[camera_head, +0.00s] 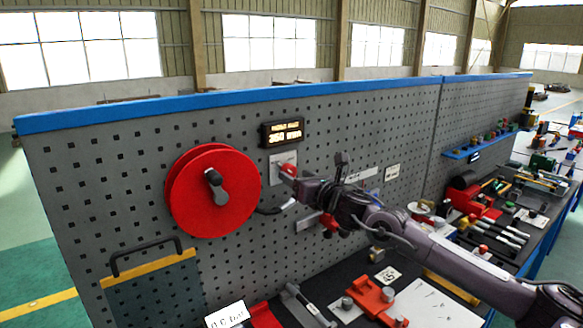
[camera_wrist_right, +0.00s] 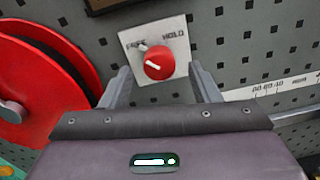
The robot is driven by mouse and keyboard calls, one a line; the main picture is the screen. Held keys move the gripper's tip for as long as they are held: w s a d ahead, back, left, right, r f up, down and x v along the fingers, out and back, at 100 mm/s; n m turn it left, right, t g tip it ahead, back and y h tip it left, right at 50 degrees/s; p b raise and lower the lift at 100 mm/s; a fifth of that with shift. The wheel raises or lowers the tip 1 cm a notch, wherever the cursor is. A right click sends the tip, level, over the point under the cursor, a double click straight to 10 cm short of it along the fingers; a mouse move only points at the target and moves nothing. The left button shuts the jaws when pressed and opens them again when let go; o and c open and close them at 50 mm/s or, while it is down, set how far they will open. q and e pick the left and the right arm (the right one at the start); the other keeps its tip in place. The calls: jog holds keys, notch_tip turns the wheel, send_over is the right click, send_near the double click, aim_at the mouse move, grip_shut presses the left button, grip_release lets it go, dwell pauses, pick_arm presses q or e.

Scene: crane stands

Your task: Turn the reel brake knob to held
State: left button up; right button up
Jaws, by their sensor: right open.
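The reel brake knob (camera_wrist_right: 158,66) is a round red knob on a pale square plate (camera_wrist_right: 177,38) lettered FREE at the left and HOLD at the right. Its white mark points to the upper left, toward the FREE side. In the head view the plate (camera_head: 276,163) is on the pegboard just right of the red reel (camera_head: 190,205). My right gripper (camera_wrist_right: 161,84) is open, with one finger to each side of the knob in the wrist picture. I see no contact with the knob. In the head view the right gripper (camera_head: 292,188) partly covers the knob. My left gripper is not in view.
A small lit display (camera_head: 283,132) is mounted above the plate. The reel stands out from the pegboard (camera_head: 110,160) close to the left of the gripper. Below, the dark bench holds red fixtures (camera_head: 375,297) and several tools.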

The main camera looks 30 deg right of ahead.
jog(key=shift+w+a+r, duration=0.1)
jog(key=shift+w+r, duration=0.1)
jog(key=shift+w, duration=0.55)
jog(key=shift+w+a+f+p, duration=0.1)
jog(key=shift+w+f+p, duration=0.05)
jog(key=shift+w+p, duration=0.45)
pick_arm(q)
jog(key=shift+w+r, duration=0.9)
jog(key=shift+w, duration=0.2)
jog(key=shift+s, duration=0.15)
pick_arm(e)
jog(key=shift+w, duration=0.1)
jog(key=shift+c, duration=0.2)
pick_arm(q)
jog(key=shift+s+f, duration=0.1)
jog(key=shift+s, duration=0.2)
pick_arm(e)
jog(key=c, duration=1)
